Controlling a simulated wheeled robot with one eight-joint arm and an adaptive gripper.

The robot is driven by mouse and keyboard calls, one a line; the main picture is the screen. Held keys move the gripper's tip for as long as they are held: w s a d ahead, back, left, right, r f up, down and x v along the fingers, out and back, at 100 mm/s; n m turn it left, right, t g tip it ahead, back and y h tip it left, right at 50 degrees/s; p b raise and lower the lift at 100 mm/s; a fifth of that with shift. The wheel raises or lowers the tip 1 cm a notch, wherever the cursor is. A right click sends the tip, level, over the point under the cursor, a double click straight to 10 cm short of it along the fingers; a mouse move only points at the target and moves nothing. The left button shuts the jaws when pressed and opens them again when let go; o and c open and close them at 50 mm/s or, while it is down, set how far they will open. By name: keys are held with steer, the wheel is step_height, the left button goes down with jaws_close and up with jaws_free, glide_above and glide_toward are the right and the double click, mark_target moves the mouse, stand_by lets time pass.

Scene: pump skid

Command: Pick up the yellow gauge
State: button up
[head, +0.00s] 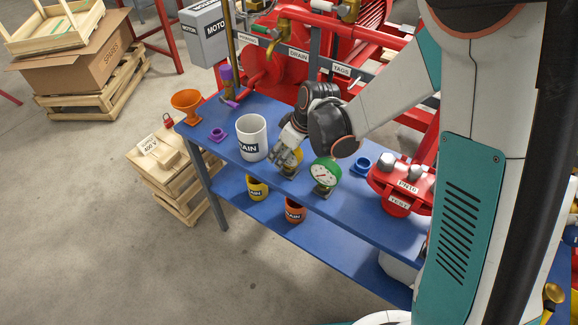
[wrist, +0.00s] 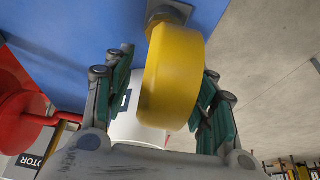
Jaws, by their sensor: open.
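The yellow gauge (wrist: 172,80) fills the middle of the wrist view, with its brass stem end (wrist: 168,14) on a dark base above it. My gripper (wrist: 165,105) is open, with one finger on each side of the gauge; whether either finger touches it I cannot tell. In the head view my gripper (head: 287,158) is over the blue bench, and the yellow gauge (head: 296,158) is partly hidden by the fingers. A green gauge (head: 327,172) with a white dial stands just right of it.
The blue bench (head: 340,210) carries a white mug-like container (head: 251,138) to the left, an orange funnel (head: 186,104) and a red flanged part (head: 400,188) to the right. Yellow (head: 257,187) and orange (head: 295,210) cups sit on the lower shelf.

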steer(key=shift+r, duration=0.1)
steer(key=shift+c, duration=0.6)
jaws_close()
step_height(320, 180, up, 20)
steer(key=p, duration=0.6)
